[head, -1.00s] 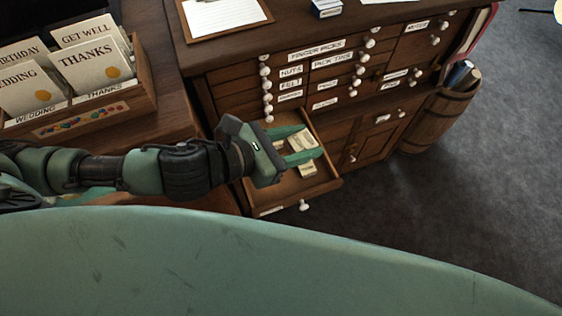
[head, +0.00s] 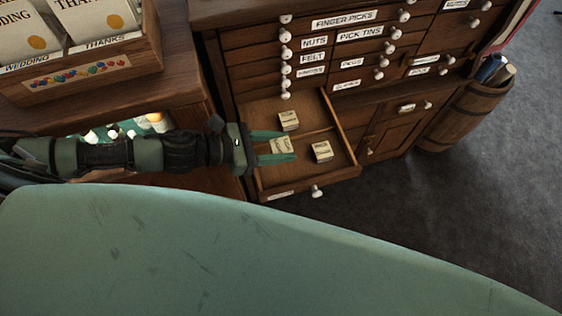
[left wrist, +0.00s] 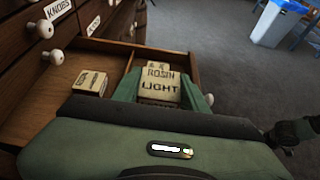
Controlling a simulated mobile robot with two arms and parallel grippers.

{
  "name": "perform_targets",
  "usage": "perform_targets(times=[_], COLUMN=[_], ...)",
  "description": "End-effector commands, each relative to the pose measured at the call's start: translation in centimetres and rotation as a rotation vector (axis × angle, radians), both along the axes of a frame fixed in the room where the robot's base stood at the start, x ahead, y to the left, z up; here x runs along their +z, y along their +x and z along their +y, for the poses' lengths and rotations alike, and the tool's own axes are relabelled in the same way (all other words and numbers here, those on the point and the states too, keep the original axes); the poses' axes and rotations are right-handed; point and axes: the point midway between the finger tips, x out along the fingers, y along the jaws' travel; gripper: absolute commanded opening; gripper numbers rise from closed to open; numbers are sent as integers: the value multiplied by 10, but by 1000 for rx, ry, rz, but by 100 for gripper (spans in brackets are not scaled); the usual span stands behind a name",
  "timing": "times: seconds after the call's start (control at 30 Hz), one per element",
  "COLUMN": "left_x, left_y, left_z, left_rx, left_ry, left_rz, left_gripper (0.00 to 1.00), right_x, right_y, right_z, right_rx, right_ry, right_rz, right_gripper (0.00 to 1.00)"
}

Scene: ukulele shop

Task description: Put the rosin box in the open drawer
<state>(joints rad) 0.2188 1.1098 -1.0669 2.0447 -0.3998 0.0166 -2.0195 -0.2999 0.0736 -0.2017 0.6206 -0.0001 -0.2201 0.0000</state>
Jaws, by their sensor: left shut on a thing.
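The open drawer (head: 343,125) juts from the dark wooden cabinet; its wooden side wall (left wrist: 115,52) shows in the left wrist view. My left gripper (head: 290,146) reaches over the drawer from the left, shut on a cream rosin box (head: 281,147). In the left wrist view this box (left wrist: 159,86) sits between the green fingers, with "ROSIN" and "LIGHT" printed on it. I cannot tell whether it touches the drawer floor. Two similar small boxes lie in the drawer, one behind the fingers (head: 288,120) and one to their right (head: 322,151).
Closed labelled drawers with white knobs (head: 340,45) rise behind the open one. A card rack (head: 80,75) stands at upper left. A wooden barrel (head: 462,112) stands right of the cabinet. A blue-and-white bin (left wrist: 277,22) is farther off. The grey floor at right is clear.

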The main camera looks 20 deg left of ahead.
Motion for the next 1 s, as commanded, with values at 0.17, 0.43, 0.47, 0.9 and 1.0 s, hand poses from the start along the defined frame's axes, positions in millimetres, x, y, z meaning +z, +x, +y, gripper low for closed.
perform_targets(times=[0.17,0.43,0.47,0.9,1.0], left_x=[-29,-61,-65,-78,-80], left_y=[0,0,0,0,0], left_z=[0,0,-1,0,0], left_rx=[1,2,2,0,1], left_ry=[-1,-1,-2,0,-1], left_rz=[0,3,3,-1,-1], left_gripper=[4,4,4,4,46], right_x=[-6,-12,-13,-15,-17], right_y=[-1,-1,-1,-1,-1], right_z=[-1,-5,-6,-8,-8], right_rx=[0,1,1,0,0], right_ry=[-1,-7,-7,-9,-9], right_rz=[1,2,2,1,1], right_gripper=[43,43,43,43,43])
